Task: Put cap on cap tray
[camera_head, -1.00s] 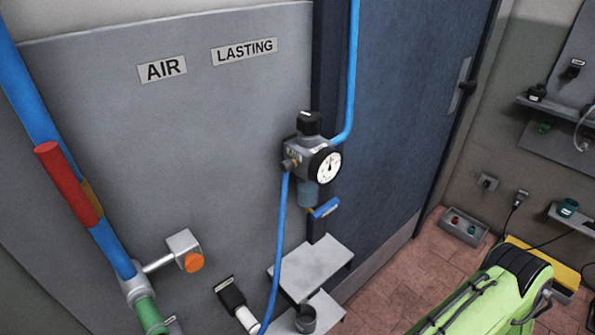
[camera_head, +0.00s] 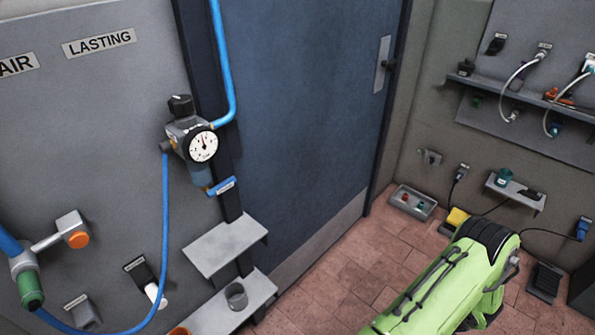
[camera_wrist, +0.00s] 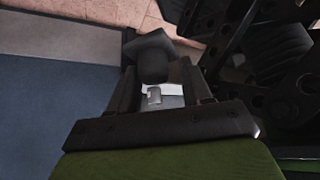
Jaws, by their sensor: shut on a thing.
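My gripper (camera_wrist: 163,78) shows in the wrist view, with its dark fingers shut on a dark grey, blocky piece (camera_wrist: 152,58), which I take to be the cap. A small pale part shows between the fingers, and I cannot tell what it is. In the head view my green arm hides the gripper and the held piece. No tray is marked as the cap tray.
A gauge regulator (camera_head: 196,143) with a blue hose hangs on the post left of the blue door (camera_head: 300,110). A grey floor box (camera_head: 413,203) holds small red and green pieces. Wall shelves (camera_head: 516,192) with cables stand at right. Tiled floor is clear near the door.

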